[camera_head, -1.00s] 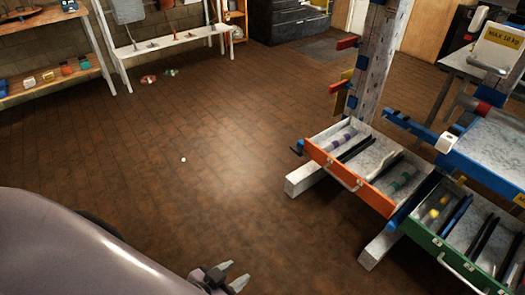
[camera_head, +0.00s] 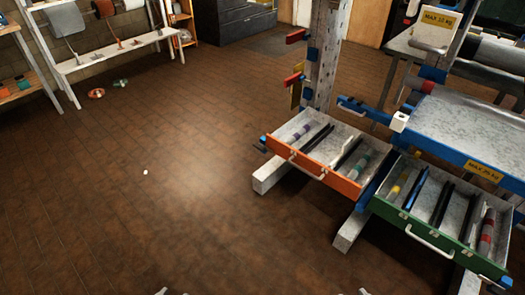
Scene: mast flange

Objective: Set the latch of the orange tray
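The orange tray (camera_head: 335,180) is a shallow drawer with an orange front and a pale handle, low on the mast stand at right of centre. It holds dark bars and rods with purple and teal bands. A small dark, bluish lever (camera_head: 260,147) sticks out at its left end; I cannot tell whether it is the latch or how it is set. My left gripper (camera_head: 172,292) and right gripper (camera_head: 351,292) show only as fingertips at the bottom edge. Each pair of tips stands apart, empty, far from the tray.
A green tray (camera_head: 430,238) adjoins the orange one at the right, under a blue-edged shelf (camera_head: 470,130). White feet (camera_head: 270,175) jut onto the floor. A mast (camera_head: 323,60) rises behind. A bench and shelves stand at the back left.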

